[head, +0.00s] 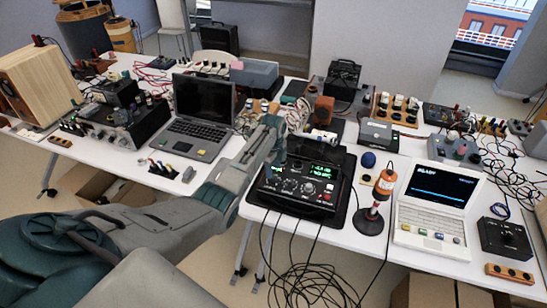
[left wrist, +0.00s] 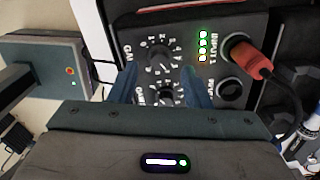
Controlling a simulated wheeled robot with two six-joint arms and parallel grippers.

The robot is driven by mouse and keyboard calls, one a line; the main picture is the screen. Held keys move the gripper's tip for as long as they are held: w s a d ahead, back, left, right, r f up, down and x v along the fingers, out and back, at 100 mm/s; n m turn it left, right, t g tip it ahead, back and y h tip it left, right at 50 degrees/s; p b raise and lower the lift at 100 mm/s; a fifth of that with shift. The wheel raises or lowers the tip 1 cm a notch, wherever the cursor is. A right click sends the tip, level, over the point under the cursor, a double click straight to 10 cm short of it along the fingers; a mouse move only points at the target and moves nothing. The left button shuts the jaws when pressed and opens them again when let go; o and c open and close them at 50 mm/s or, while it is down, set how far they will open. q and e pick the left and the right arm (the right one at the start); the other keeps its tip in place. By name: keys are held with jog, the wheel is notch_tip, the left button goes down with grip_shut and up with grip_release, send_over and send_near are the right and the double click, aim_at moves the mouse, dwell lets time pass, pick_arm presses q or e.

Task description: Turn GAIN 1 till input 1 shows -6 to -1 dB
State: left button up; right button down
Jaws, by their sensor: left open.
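The black audio unit (head: 330,196) stands on the right-hand table in the head view, with a small lit display (head: 322,170) too small to read surely. In the left wrist view its panel shows sideways. One black gain knob (left wrist: 160,57), in line with the INPUT 1 label, lies just beyond my fingertips. A second gain knob (left wrist: 167,95) shows between the fingers. A column of lights (left wrist: 203,45) is mostly green. An orange plug (left wrist: 240,57) sits in the panel. My left gripper (left wrist: 160,78) is open, its fingers apart over the panel; contact cannot be told. My right gripper is not in view.
An orange and black device (head: 384,183) and a round black-based stand (head: 370,218) are right of the unit, near a white laptop (head: 437,205). Black cables (head: 305,280) hang off the front edge. A dark laptop (head: 200,115) stands on the left table.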

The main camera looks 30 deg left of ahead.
pick_arm(q)
notch_tip(320, 180, up, 8)
jog(key=b, duration=0.1)
jog(key=shift+f, duration=0.25)
